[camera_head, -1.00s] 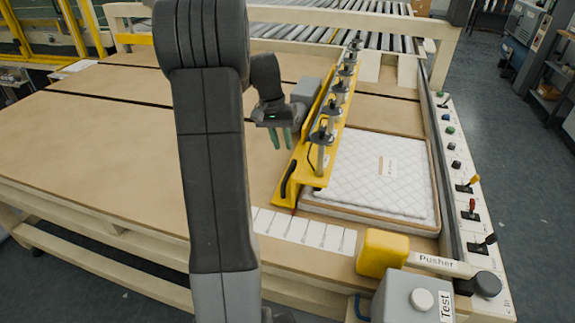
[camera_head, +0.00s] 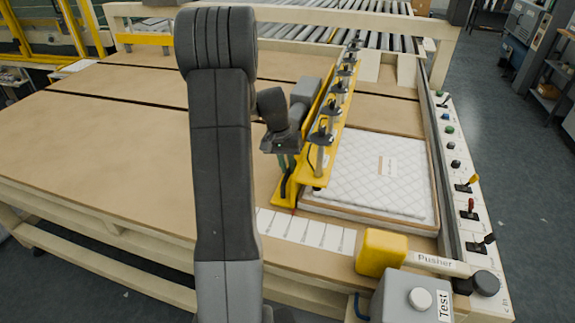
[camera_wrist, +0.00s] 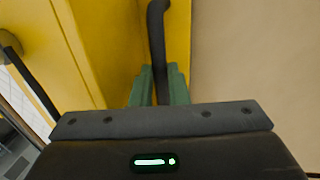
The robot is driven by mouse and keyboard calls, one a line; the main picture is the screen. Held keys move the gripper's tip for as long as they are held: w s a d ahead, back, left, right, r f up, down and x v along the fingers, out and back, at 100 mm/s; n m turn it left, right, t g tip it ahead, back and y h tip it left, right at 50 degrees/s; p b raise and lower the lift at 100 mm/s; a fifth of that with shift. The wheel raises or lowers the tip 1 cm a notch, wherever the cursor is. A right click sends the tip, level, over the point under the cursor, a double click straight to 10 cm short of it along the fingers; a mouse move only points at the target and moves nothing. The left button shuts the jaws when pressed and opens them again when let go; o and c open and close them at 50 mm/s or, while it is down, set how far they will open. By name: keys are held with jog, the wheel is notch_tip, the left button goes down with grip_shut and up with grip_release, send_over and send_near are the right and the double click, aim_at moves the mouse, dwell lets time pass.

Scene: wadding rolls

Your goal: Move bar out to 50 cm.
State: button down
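The bar is a long yellow beam (camera_head: 327,132) with several dark clamps on posts, running from front to back across the table. A black curved handle (camera_head: 287,185) is on its left side near the front end. My gripper (camera_head: 287,162) is at the handle's upper part. In the wrist view, the green fingers of my gripper (camera_wrist: 161,85) are on either side of the black handle (camera_wrist: 158,40), with little or no gap showing. I cannot tell whether they press on it. The yellow bar (camera_wrist: 105,45) fills the left of that view.
A white quilted pad (camera_head: 375,180) lies right of the bar. A strip of white scale marks (camera_head: 305,232) is at the front edge. A control panel (camera_head: 465,190) and yellow pusher block (camera_head: 382,252) stand at the right. The brown tabletop (camera_head: 110,140) left of the bar is clear.

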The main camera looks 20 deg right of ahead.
jog(key=w+a, duration=0.4)
jog(key=a, duration=0.1)
jog(key=w+a, duration=0.2)
jog(key=a, duration=0.1)
jog(key=shift+w+a, duration=0.1)
jog(key=shift+w, duration=0.05)
jog(key=c, duration=1.7)
grip_release()
jog(key=shift+r, duration=0.1)
notch_tip(320, 180, up, 14)
jog(key=w+a, duration=0.1)
jog(key=a, duration=0.1)
jog(key=shift+w+f+b, duration=0.2)
jog(key=shift+f+b, duration=0.05)
jog(key=shift+b, duration=0.1)
jog(key=shift+f, duration=0.1)
